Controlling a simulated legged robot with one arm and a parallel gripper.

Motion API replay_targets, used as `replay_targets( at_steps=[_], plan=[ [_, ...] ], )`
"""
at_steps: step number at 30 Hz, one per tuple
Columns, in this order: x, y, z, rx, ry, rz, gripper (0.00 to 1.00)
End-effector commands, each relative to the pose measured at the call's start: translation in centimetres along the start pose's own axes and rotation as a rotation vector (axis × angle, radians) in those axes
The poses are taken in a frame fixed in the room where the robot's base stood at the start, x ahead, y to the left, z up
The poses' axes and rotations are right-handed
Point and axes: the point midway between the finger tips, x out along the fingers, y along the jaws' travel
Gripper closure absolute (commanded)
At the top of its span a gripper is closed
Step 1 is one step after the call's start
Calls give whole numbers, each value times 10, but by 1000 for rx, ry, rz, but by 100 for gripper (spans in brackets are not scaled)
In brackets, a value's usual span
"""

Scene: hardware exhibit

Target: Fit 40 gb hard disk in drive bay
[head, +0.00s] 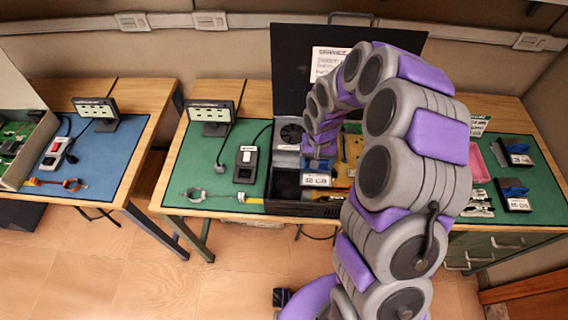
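The 40 GB hard disk (316,180), with a white label on its front and blue behind it, is at the front of the open computer case (285,207). A dark bay opening (285,184) is just left of the disk. The disk overlaps the bay area in the picture; I cannot tell whether it is seated or held above. My gripper (320,153) is at the end of my grey and purple arm, directly over the disk. Its fingertips are small and partly hidden, so their grip on the disk is unclear.
Two other labelled drives, an upper one (516,154) and a lower one (515,198), lie on the right of the green mat. A pink tray (477,163) is beside them. The raised black lid (290,60) stands behind.

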Motion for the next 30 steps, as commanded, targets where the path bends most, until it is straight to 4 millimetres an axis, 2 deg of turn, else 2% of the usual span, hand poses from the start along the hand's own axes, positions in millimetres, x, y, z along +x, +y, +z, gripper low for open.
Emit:
replay_targets(
  at_steps=[1,3,6,9,17,30],
  plan=[
    [9,-19,2,-6,3,0,36],
    [8,-40,5,0,4,-3,36],
    [4,-63,9,8,5,-9,36],
    [-2,-76,12,14,1,-14,36],
    [0,-77,14,18,-4,-19,36],
    [41,-84,15,16,-5,-11,36]
  ],
)
